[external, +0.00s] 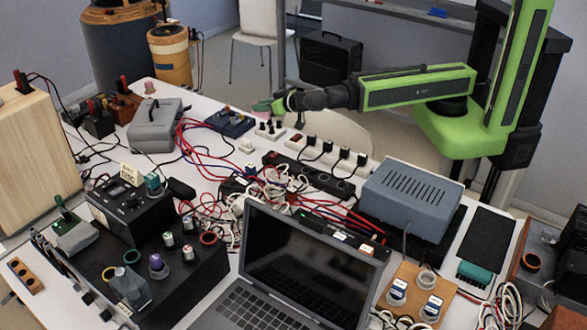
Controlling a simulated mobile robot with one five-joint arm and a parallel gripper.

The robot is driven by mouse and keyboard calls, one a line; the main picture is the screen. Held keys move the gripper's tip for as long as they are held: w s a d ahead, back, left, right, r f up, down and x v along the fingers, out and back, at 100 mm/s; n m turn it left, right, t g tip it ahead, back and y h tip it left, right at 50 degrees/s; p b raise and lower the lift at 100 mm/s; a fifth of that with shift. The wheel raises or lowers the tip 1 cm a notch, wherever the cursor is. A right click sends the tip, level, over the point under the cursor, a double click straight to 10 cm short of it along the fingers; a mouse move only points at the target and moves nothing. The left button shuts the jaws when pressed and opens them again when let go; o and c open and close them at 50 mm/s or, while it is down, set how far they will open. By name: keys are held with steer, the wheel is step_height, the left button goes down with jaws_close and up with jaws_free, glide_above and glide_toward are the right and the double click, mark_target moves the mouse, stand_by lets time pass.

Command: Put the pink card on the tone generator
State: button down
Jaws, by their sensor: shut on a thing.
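My gripper (276,105) is at the far side of the table, above small switch boxes, with my arm reaching in from the right. I cannot tell for sure which device is the tone generator. A black box with dials (118,222) stands at the left, well apart from my gripper. A grey case (155,128) sits at the back left, and a blue-grey vented box (412,200) at the right.
An open laptop (310,262) stands at the front middle. Red and white cables tangle across the centre. A black power strip (308,174) with plugs lies below my gripper. A wooden panel (35,155) stands upright at the left. A dark panel with knobs (150,275) fills the front left.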

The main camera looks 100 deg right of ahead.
step_height(320, 180, up, 10)
steer(key=p, duration=0.7)
steer(key=shift+f+p, duration=0.15)
steer(key=shift+p, duration=0.2)
steer(key=shift+f, duration=0.25)
steer(key=s+d+m+g+h, duration=0.2)
steer(key=s+d+m+g, duration=0.1)
steer(key=s, duration=0.1)
steer(key=s+a+r+n+t+y+p, duration=0.1)
steer(key=s+a, duration=0.7)
steer(key=a, duration=0.9)
steer(key=s+a+n+t, duration=0.1)
steer(key=s+a, duration=0.6)
steer(key=a, duration=1)
steer(key=s+a+r+n+t+y+p, duration=0.1)
steer(key=s+a, duration=0.7)
steer(key=a, duration=0.9)
steer(key=f+b, duration=0.6)
steer(key=b, duration=0.1)
steer(key=shift+w+f, duration=0.2)
steer(key=shift+f, duration=0.15)
steer(key=shift+f+b, duration=0.45)
steer(key=shift+b, duration=0.1)
